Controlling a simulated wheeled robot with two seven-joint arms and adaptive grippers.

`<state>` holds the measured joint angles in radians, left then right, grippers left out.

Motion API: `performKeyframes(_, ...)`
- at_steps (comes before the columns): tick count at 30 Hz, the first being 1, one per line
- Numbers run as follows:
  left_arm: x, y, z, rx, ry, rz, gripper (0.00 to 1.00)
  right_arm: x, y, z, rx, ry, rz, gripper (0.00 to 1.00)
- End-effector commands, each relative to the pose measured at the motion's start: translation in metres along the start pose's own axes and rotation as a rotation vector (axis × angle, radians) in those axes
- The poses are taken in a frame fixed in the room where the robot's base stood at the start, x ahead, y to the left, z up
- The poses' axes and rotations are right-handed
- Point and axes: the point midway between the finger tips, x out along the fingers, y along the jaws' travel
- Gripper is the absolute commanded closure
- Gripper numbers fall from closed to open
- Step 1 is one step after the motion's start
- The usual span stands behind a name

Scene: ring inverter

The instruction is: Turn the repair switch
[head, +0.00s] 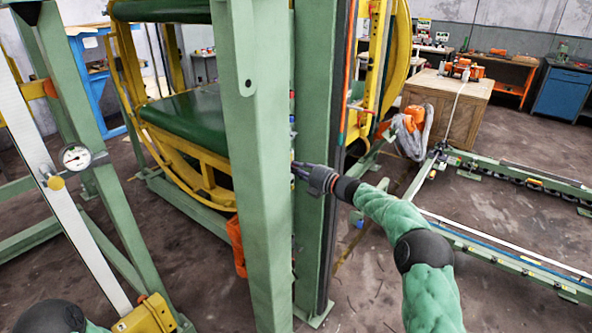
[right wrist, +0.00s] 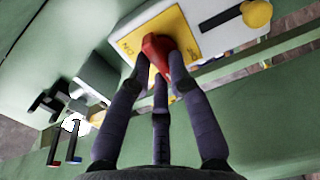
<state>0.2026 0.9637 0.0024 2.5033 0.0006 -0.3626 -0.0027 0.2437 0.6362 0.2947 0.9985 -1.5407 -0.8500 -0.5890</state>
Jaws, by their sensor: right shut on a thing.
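The repair switch appears in the right wrist view as a red knob (right wrist: 157,46) on a yellow plate (right wrist: 128,43), set in a white box on a green beam. My right gripper (right wrist: 161,72) has its dark fingers closed around the red knob. In the head view my right gripper (head: 300,171) reaches in from the right to the green posts. Its fingertips and the switch are hidden there behind the front post. Only a bit of my left arm shows at the lower left of the head view, and its gripper is out of sight.
A thick green post (head: 258,180) stands directly in front of my right gripper. A yellow ring frame (head: 195,165) is behind it. In the wrist view a yellow ball knob (right wrist: 257,13) and dark fittings (right wrist: 52,100) flank the switch. Open floor (head: 375,285) lies lower right.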

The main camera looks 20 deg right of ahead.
Motion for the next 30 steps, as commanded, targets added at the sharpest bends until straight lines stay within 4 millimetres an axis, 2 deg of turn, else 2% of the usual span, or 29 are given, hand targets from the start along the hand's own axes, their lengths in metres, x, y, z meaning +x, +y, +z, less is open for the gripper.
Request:
performKeyframes(1,0.0,0.0,0.0,0.0,0.0,0.0,0.31,0.0,-0.002,-0.001,0.0,0.002,-0.003,1.0)
performKeyframes(2,0.0,0.0,0.0,0.0,0.0,0.0,0.31,0.0,-0.002,-0.001,0.0,0.002,-0.003,0.77)
performKeyframes(3,0.0,0.0,0.0,0.0,0.0,0.0,0.31,0.0,-0.002,-0.001,0.0,0.002,-0.003,0.66)
performKeyframes(4,0.0,0.0,0.0,0.0,0.0,0.0,0.31,0.0,-0.002,-0.001,0.001,0.002,-0.003,0.58)
performKeyframes(5,0.0,0.0,0.0,0.0,0.0,0.0,0.31,0.0,-0.002,-0.001,0.001,0.002,-0.003,0.56)
performKeyframes(17,0.0,0.0,0.0,0.0,0.0,0.0,0.31,-0.005,-0.001,0.001,0.001,0.0,-0.001,0.56)
performKeyframes(23,0.0,0.0,0.0,0.0,0.0,0.0,0.31,-0.031,0.0,0.001,0.002,-0.002,-0.001,0.56)
performKeyframes(30,0.0,0.0,0.0,0.0,0.0,0.0,0.31,-0.08,-0.001,0.001,0.001,-0.002,-0.002,0.56)
